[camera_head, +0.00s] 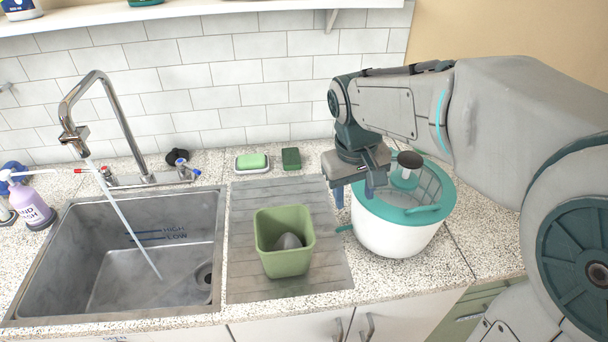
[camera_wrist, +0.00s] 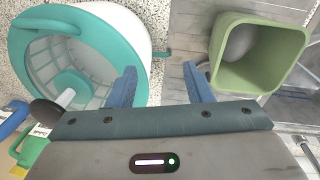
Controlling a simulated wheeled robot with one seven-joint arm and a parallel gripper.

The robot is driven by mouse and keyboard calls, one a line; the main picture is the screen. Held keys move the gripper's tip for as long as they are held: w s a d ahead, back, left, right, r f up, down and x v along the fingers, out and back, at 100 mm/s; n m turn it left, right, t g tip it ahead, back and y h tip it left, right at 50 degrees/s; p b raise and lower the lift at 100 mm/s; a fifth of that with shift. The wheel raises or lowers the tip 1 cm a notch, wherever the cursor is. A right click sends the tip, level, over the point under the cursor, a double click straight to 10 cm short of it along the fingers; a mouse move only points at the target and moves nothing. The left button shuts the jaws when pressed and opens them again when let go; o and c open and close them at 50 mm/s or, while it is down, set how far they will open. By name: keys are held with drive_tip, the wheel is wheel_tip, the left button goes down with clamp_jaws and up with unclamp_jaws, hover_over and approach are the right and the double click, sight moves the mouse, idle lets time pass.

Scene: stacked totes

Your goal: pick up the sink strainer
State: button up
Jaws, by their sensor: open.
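I cannot clearly identify the sink strainer. A dark grey rounded object (camera_head: 289,241) sits inside the green square tub (camera_head: 270,262), partly hidden by its wall. A small black object (camera_head: 181,155) lies on the counter by the wall behind the sink. Either may be the strainer; I cannot tell. My gripper (camera_head: 354,192) is open and empty, above the counter between the tub and the teal-and-white salad spinner (camera_head: 390,238). In the wrist view its blue fingers (camera_wrist: 160,75) are spread, with the tub (camera_wrist: 262,78) at right and the spinner (camera_wrist: 140,22) at left.
The metal sink (camera_head: 75,260) is at left, with a tall tap (camera_head: 108,95) and running water. A soap bottle (camera_head: 30,208) stands left of it. A green soap dish (camera_head: 252,162) and dark green sponge (camera_head: 291,158) lie near the wall. The drainboard (camera_head: 250,200) around the tub is clear.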

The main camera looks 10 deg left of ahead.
drive_tip(key=w+a+n+g+y, duration=0.1)
drive_tip(key=w+a+n, duration=0.1)
drive_tip(key=w+a, duration=0.3)
drive_tip(key=w+a+n, duration=0.1)
drive_tip(key=w+a, duration=0.1)
drive_tip(key=a, duration=0.5)
drive_tip(key=shift+n, duration=0.3)
drive_tip(key=f, duration=0.4)
drive_tip(key=f+p, duration=0.1)
drive_tip(key=f, duration=0.4)
drive_tip(key=a+f, duration=0.1)
drive_tip(key=f, duration=0.3)
drive_tip(key=shift+w+f+p, duration=0.25)
drive_tip(key=shift+f+p, duration=0.05)
drive_tip(key=shift+p, duration=0.05)
clamp_jaws()
